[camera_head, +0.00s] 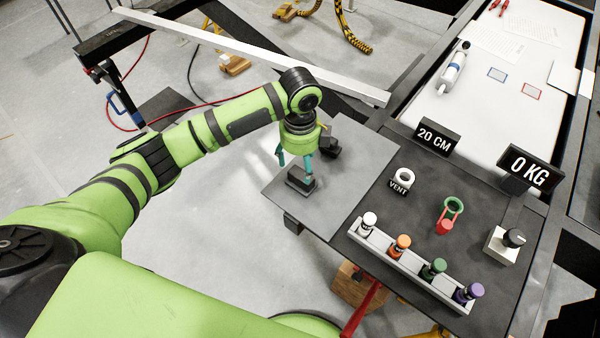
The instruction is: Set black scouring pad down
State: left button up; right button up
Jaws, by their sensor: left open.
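My left gripper (295,162) points down over the grey panel, with its teal fingers spread apart. A small black block (301,181), which looks like the black scouring pad, lies on the panel just below the fingertips. The right finger ends close to its top; I cannot tell whether they touch. A second dark object (330,148) sits just behind the gripper, partly hidden by it. My right gripper is not in view.
A white beam (250,55) lies behind.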

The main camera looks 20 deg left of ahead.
aim_at(300, 177)
pick_arm(q)
jog(key=shift+r, duration=2.35)
